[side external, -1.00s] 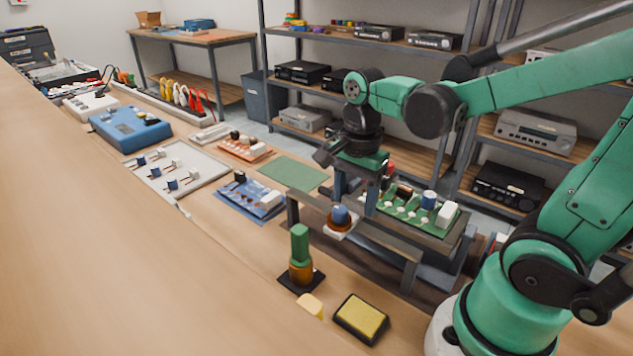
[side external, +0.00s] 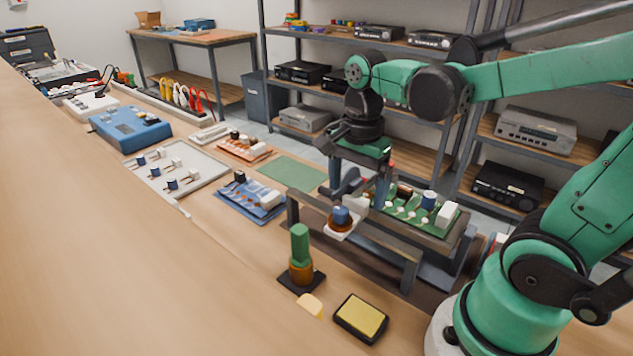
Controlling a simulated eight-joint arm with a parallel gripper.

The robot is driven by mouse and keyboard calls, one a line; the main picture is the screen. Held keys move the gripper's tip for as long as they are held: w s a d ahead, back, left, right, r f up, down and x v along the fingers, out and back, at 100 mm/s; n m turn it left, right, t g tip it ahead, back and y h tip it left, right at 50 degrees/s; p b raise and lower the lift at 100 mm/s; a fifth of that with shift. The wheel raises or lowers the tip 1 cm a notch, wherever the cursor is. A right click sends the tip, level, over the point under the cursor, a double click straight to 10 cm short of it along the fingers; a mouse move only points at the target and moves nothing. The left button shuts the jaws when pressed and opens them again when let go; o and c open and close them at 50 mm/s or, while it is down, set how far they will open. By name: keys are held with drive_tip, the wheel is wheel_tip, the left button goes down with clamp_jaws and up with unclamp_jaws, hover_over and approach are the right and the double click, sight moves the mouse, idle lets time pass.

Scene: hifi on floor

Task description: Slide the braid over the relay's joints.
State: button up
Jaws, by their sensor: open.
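My gripper (side external: 359,200) points down over the left end of the green circuit board (side external: 433,228), its fingers spread. A white block (side external: 355,203) shows between the fingers; I cannot tell whether either finger touches it. Just in front of it, a blue cylinder with a copper-brown ring (side external: 341,218) rests on a white base at the frame's front rail. This may be the braid, but I cannot tell. Another white block (side external: 447,214) and a blue cylinder (side external: 428,200) stand on the board. I cannot tell which part is the relay; its joints are too small to make out.
A metal frame (side external: 385,248) holds the board. In front stand a green-and-copper upright tool (side external: 301,250) on a black base, a yellow sponge in a black tray (side external: 361,318) and a small pale yellow piece (side external: 310,306). The bench's left front is clear.

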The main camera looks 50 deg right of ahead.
sight(331, 215)
drive_tip(key=shift+r, duration=1.85)
drive_tip(key=n, duration=0.2)
drive_tip(key=a+n+t, duration=0.1)
drive_tip(key=n, duration=0.1)
drive_tip(key=shift+w+f+t, duration=0.1)
drive_tip(key=shift+f+t, duration=0.2)
drive_tip(key=shift+f, duration=0.1)
drive_tip(key=n, duration=0.2)
drive_tip(key=a+n+t, duration=0.1)
drive_tip(key=n, duration=0.1)
drive_tip(key=f+n+t, duration=0.1)
drive_tip(key=n, duration=0.1)
drive_tip(key=shift+w+a, duration=0.35)
drive_tip(key=n, duration=0.1)
drive_tip(key=a+n+t, duration=0.1)
drive_tip(key=n, duration=0.1)
drive_tip(key=n+t, duration=0.1)
drive_tip(key=n, duration=0.1)
drive_tip(key=shift+w+a+f, duration=0.15)
drive_tip(key=shift+w+f, duration=0.05)
drive_tip(key=shift+w, duration=0.1)
drive_tip(key=n, duration=0.1)
drive_tip(key=n+t, duration=0.1)
drive_tip(key=n, duration=0.1)
drive_tip(key=shift+w+a+t, duration=0.15)
drive_tip(key=shift+a+t, duration=0.15)
drive_tip(key=shift+a, duration=0.05)
